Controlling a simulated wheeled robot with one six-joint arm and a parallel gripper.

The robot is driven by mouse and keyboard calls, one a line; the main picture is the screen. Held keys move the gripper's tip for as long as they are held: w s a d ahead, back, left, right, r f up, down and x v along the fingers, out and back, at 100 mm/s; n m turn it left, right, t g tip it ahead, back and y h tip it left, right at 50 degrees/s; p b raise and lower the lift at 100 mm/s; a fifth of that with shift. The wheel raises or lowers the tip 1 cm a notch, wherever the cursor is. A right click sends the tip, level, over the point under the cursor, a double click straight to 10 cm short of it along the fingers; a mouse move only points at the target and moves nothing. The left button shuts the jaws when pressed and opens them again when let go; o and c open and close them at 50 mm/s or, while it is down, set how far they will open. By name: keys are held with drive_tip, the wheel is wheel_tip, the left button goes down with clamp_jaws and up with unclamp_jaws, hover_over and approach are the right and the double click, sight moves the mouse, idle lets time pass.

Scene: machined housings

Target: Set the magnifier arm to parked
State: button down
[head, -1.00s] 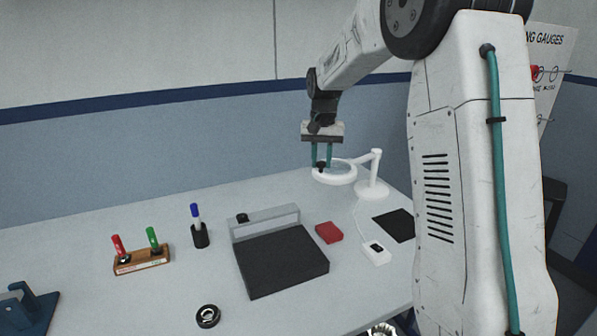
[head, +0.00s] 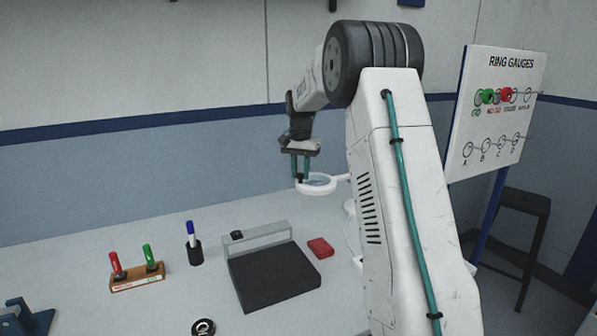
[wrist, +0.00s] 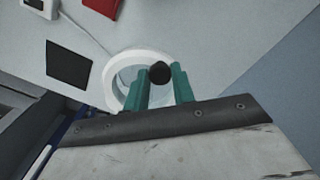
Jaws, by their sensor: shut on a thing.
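The magnifier arm ends in a white ring with a lens (head: 316,186), which hangs above the back right of the bench. Its stand is mostly hidden behind my arm in the head view. My gripper (head: 300,178) points down at the left side of the ring, its teal fingers shut on the black knob on the rim. In the wrist view my gripper (wrist: 165,88) has the black knob (wrist: 160,73) between its fingertips, and the white ring (wrist: 112,78) shows behind them.
A black plate with a grey bridge (head: 275,275), a red block (head: 320,248), a marker in a black cup (head: 195,250) and a wooden holder with red and green pieces (head: 137,278) stand on the bench. A ring gauge board (head: 497,110) and a stool (head: 522,215) are at right.

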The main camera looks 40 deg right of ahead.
drive_tip(key=c, duration=1.2)
unclamp_jaws()
drive_tip(key=shift+w+d+r, duration=0.15)
drive_tip(key=shift+w+d, duration=0.1)
drive_tip(key=shift+o, duration=0.2)
drive_tip(key=shift+a, duration=0.1)
wheel_tip(320, 180, up, 8)
drive_tip(key=shift+f, duration=0.15)
